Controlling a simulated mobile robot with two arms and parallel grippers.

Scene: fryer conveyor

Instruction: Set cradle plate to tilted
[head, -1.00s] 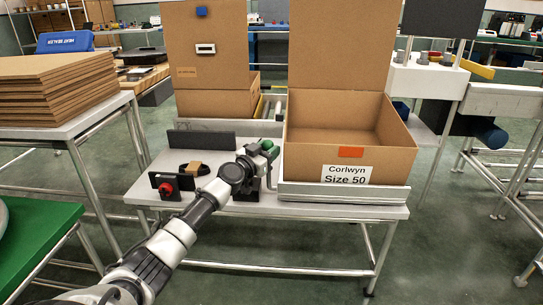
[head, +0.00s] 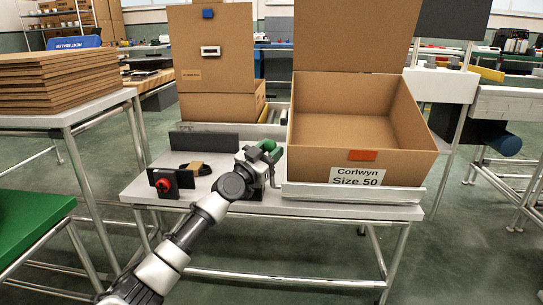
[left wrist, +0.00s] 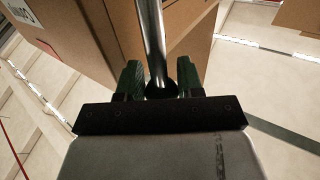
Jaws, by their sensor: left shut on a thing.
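The metal cradle plate (head: 355,193) sits at the right of the table, under an open cardboard box (head: 362,165) labelled Corlwyn Size 50. The box leans toward me, its back raised and much of its inside showing. Most of the plate is hidden under the box. My left gripper (head: 266,152) is just left of the box, its fingers green. In the left wrist view it (left wrist: 160,84) is shut on the dark knob end of a metal lever rod (left wrist: 152,40). My right gripper is not in view.
A red knob on a dark bracket (head: 166,183) and a dark upright plate (head: 203,140) stand on the table's left part. Another box (head: 212,50) stands behind. Cardboard sheets (head: 60,85) are stacked at left.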

